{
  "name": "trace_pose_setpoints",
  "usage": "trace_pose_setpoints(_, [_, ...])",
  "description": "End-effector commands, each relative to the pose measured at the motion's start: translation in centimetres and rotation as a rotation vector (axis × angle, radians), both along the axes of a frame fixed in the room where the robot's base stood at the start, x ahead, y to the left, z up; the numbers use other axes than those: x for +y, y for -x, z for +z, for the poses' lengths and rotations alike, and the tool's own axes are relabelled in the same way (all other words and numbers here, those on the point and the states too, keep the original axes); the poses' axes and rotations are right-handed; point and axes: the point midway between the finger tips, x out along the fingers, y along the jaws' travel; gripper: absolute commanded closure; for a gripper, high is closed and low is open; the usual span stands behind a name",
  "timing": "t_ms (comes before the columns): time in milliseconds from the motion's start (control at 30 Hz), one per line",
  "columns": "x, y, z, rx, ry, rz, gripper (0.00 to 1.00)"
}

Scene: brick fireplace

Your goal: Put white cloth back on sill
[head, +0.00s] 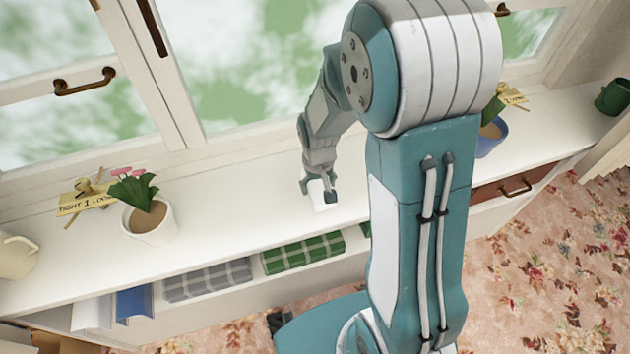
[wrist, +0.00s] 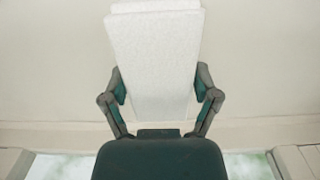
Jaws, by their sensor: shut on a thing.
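The white cloth (wrist: 155,60) fills the upper middle of the wrist view as a flat, folded-looking white piece. My gripper (wrist: 160,88) has a finger on each side of it and is shut on it. In the head view my gripper (head: 320,193) is low over the white sill (head: 240,205), near its middle. Only a small white part of the cloth (head: 319,194) shows there between the fingers. I cannot tell whether the cloth touches the sill.
A blue pot (head: 490,138) and green mug (head: 613,97) stand right. Folded checked cloths (head: 303,253) lie on the shelf below. Windows are behind.

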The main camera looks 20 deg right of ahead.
Motion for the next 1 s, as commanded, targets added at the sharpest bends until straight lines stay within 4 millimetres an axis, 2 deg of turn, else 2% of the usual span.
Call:
trace_pose_setpoints(200, [0.0,0.5,-3.0,0.004,0.0,0.0,0.68])
trace_pose_setpoints(567, [0.0,0.5,-3.5,0.001,0.0,0.0,0.68])
trace_pose_setpoints(600, [0.0,0.5,-3.5,0.001,0.0,0.0,0.08])
trace_pose_setpoints(633, [0.0,0.5,-3.5,0.001,0.0,0.0,0.0])
trace_pose_setpoints(1000, [0.0,0.5,-3.5,0.001,0.0,0.0,0.0])
